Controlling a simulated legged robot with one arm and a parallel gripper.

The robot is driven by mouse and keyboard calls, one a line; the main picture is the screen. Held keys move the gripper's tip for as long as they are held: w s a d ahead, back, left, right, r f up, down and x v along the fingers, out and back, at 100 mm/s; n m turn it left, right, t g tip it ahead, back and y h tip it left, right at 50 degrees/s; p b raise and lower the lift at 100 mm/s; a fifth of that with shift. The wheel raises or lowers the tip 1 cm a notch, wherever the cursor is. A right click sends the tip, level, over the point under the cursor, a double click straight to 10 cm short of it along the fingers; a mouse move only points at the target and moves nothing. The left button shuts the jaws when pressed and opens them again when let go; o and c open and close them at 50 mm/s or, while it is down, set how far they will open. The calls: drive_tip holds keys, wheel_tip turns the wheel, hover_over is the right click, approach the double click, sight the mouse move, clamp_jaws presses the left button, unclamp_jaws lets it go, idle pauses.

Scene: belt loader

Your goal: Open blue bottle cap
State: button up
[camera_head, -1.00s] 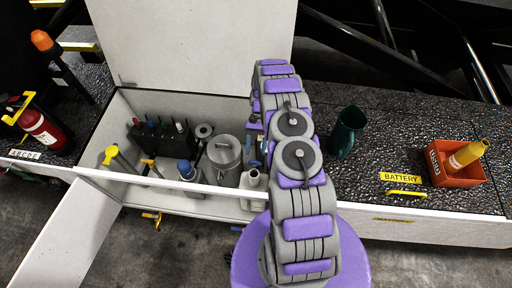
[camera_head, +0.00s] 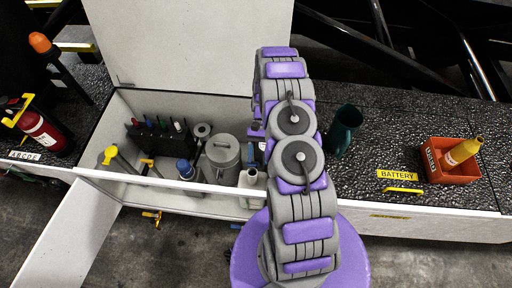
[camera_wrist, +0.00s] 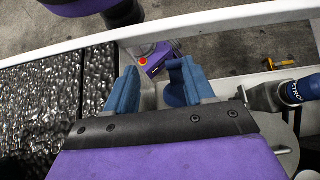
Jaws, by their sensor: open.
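A bottle with a blue cap (camera_head: 185,168) stands upright in the left half of the open white compartment (camera_head: 145,200). A blue-capped bottle (camera_wrist: 302,90) also shows at the right edge of the wrist view, with partial lettering. My gripper (camera_wrist: 158,85) is open, its two blue fingers apart. A rounded blue piece (camera_wrist: 174,95) shows partly behind the right finger; I cannot tell if it is a cap. In the head view my arm hides most of the gripper, right of the grey can (camera_head: 222,155). A pale jug (camera_head: 252,184) stands close by.
Several screwdrivers stand in a dark rack (camera_head: 158,138) at the compartment's back. The raised lid (camera_head: 190,45) stands behind. A green jug (camera_head: 344,130) and an orange box with a yellow bottle (camera_head: 450,168) sit on the right deck. A fire extinguisher (camera_head: 42,130) is at left.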

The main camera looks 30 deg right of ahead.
drive_tip(key=s+a, duration=0.2)
drive_tip(key=s, duration=0.7)
drive_tip(key=shift+s+a+r+p, duration=0.15)
drive_tip(key=shift+a+r+p, duration=0.1)
drive_tip(key=shift+r+p, duration=0.2)
